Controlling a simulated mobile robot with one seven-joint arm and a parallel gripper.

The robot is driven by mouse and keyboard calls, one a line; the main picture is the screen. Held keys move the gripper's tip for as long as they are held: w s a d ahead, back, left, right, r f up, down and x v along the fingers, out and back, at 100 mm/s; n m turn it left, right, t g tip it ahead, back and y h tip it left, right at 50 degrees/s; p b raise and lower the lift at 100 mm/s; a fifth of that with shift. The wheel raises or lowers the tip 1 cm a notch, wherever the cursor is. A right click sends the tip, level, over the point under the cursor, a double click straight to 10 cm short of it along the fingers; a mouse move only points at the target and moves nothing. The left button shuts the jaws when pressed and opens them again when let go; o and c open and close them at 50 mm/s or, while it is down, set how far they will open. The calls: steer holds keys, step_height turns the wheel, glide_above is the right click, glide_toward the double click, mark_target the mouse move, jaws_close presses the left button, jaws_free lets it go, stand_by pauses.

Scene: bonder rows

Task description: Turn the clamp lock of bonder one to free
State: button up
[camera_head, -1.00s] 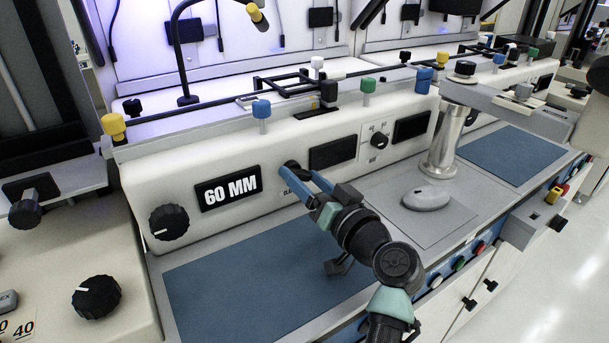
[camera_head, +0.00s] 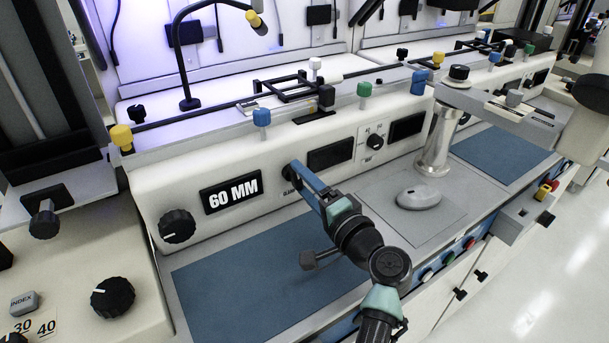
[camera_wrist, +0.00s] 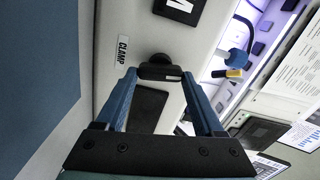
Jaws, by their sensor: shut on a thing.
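The clamp lock is a small black knob (camera_head: 288,172) on the white front panel, right of the "60 MM" display (camera_head: 231,193). The wrist view shows the knob (camera_wrist: 160,68) between my two blue fingertips, beside a white "CLAMP" label (camera_wrist: 123,50). My gripper (camera_head: 296,172) reaches the panel from the front right and is shut on this knob. In the head view its two fingers nearly overlap, one behind the other. The fingers hide much of the knob and part of its lettering, so I cannot read its setting.
A black dial (camera_head: 177,226) sits left of the display. A blue mat (camera_head: 262,270) lies below my arm. A grey mouse-shaped puck (camera_head: 419,197) and a metal post (camera_head: 437,145) stand to the right. Blue and green knobs line the ledge above.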

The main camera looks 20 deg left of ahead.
steer(key=shift+m+p, duration=0.55)
steer(key=shift+m, duration=0.55)
steer(key=shift+f, duration=0.1)
steer(key=o, duration=1.4)
steer(key=shift+s+d, duration=0.1)
steer(key=v, duration=1.2)
steer(key=shift+s+d, duration=0.25)
steer(key=shift+d, duration=0.05)
